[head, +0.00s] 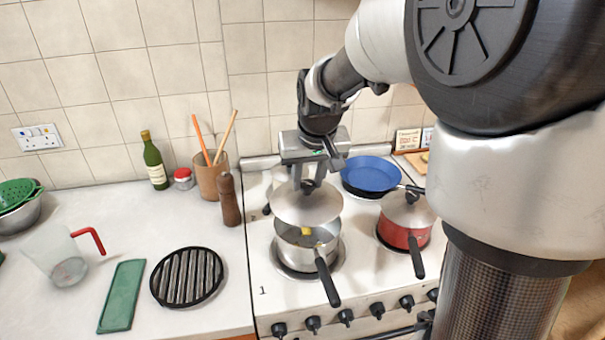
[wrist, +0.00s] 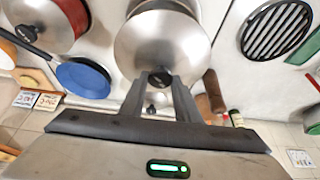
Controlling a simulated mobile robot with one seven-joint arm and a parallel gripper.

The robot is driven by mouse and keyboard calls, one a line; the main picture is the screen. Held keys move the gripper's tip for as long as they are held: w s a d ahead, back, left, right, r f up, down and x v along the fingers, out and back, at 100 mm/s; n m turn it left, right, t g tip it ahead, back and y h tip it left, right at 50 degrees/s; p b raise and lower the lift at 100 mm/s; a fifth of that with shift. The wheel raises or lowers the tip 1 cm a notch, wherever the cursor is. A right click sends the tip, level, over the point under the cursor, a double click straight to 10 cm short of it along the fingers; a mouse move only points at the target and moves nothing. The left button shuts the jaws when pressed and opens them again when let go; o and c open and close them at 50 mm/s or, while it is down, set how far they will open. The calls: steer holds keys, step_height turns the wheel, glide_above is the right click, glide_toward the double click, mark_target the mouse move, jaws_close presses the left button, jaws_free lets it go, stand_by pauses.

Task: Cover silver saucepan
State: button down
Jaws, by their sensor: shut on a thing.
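The silver saucepan (head: 293,254) stands on the front left burner of the white stove, with its black handle pointing toward the front. Something yellow shows inside it. My gripper (head: 308,187) is shut on the black knob of a silver lid (head: 290,206) and holds it above the saucepan. The lid is apart from the rim, and the open pan shows beneath it. In the wrist view, my gripper (wrist: 160,80) has its fingers around the knob, and the lid (wrist: 150,45) hides most of the saucepan.
A red saucepan (head: 402,236) with its own lid stands to the right. A blue frying pan (head: 368,176) is behind it. A pepper mill (head: 229,200) and a utensil pot (head: 208,180) stand left of the stove. A black trivet (head: 187,277) lies on the counter.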

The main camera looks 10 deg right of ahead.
mark_target(310, 197)
steer(key=shift+d, duration=0.2)
steer(key=shift+a+f+b, duration=0.1)
steer(key=shift+f+b, duration=2)
steer(key=shift+f, duration=0.65)
steer(key=shift+f+b, duration=0.6)
stand_by(0.5)
steer(key=c, duration=0.7)
jaws_free()
steer(key=shift+r, duration=0.1)
steer(key=shift+r+p, duration=2.6)
steer(key=shift+r, duration=0.85)
